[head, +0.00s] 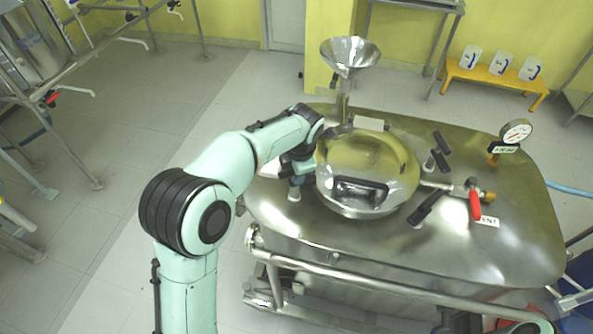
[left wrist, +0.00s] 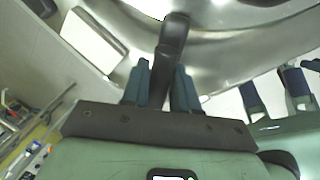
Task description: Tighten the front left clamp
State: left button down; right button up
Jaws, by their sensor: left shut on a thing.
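The steel reactor's round lid (head: 365,165) sits on the tank top, with a dark handle at its front. My left gripper (head: 299,178) is at the lid's left rim. The front left clamp is mostly hidden behind it in the head view; a pale post (head: 294,194) shows just below the gripper. In the left wrist view the clamp's black handle (left wrist: 174,45) stands between the two blue fingers of my left gripper (left wrist: 162,88), which are shut on it. The lid's curved rim is beyond the handle. My right gripper is not in view.
Two other black-handled clamps stand at the lid's right, one behind (head: 440,150) and one in front (head: 427,207). A red-handled valve (head: 475,203), a gauge (head: 516,132) and a steel funnel (head: 350,55) rise from the tank top. A rail (head: 380,287) runs along the front.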

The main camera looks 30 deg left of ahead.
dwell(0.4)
pick_arm(q)
jog(key=c, duration=1)
grip_release()
jog(key=shift+r, duration=0.1)
jog(key=r, duration=0.4)
jog(key=s+d+r+p, duration=0.1)
jog(key=r, duration=0.3)
jog(key=d+r, duration=0.1)
jog(key=r, duration=0.4)
jog(key=shift+s, duration=0.35)
